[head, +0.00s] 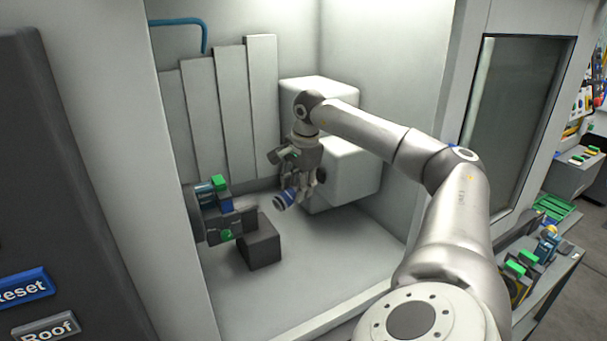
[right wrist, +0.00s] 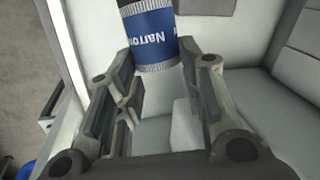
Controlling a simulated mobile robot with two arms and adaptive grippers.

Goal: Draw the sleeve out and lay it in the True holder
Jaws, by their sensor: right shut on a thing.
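The sleeve (head: 285,198) is a short cylinder with a blue band and a dark end. My right gripper (head: 302,186) is shut on it inside the white machine enclosure, and holds it tilted, to the right of the chuck (head: 212,222) with green-tipped jaws. A small gap shows between sleeve and chuck. No holder marked True can be read; fixtures with green tops (head: 520,270) stand on a bench at the lower right. My left gripper is out of view.
A dark grey block (head: 261,244) stands on the enclosure floor below the chuck. White boxes (head: 345,172) are on the back wall behind the gripper. A window frame (head: 512,120) and wall separate the enclosure from the bench (head: 560,280). The enclosure floor's front is clear.

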